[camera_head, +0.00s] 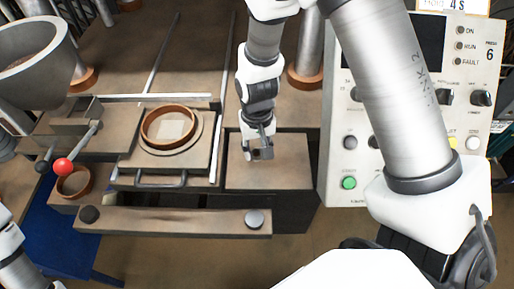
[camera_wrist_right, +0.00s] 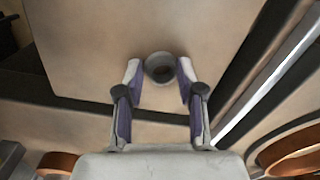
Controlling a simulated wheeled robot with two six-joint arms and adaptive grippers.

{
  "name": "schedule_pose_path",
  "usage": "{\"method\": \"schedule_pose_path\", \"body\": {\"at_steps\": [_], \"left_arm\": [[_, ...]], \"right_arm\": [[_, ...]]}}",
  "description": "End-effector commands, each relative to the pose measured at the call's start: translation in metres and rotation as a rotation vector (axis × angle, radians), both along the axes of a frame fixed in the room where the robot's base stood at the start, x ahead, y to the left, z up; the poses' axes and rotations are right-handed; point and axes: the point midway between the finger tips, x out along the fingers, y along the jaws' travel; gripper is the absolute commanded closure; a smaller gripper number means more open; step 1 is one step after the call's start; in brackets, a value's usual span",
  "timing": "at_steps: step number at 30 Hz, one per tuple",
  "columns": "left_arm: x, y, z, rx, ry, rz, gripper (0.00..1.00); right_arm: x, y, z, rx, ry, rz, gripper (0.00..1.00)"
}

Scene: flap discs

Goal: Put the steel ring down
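The steel ring (camera_wrist_right: 159,68) is a small grey ring that shows in the right wrist view, lying flat on a bare brown block top (camera_wrist_right: 95,45). My right gripper (camera_wrist_right: 160,80) has its two fingertips on either side of the ring, with a narrow gap visible at each side, so it looks open around it. In the head view my right gripper (camera_head: 259,150) points down over the flat block (camera_head: 285,178) right of the press plate. The ring is hard to make out there. My left gripper is out of view; only part of my left arm shows at the lower left.
A plate with a copper-coloured ring (camera_head: 169,127) lies left of the block. A metal rail (camera_head: 223,110) runs between them. A red-knobbed lever (camera_head: 64,167), a funnel (camera_head: 35,60) and a front bar (camera_head: 170,221) stand nearby. A control panel (camera_head: 349,165) rises at right.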

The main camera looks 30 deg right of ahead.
Motion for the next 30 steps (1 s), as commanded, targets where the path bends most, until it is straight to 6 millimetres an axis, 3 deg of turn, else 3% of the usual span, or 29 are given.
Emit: {"method": "schedule_pose_path", "body": {"at_steps": [8,13,24,30], "left_arm": [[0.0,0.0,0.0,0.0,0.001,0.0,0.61],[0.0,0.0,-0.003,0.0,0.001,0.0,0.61],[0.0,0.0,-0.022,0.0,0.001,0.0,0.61],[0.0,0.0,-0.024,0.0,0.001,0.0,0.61]], "right_arm": [[0.0,0.0,0.0,0.0,0.0,0.0,0.46],[0.001,0.0,0.011,0.0,-0.004,0.001,0.46],[0.002,-0.001,0.098,0.0,-0.006,0.001,0.46],[0.002,-0.001,0.12,0.001,0.0,0.0,0.46]]}}
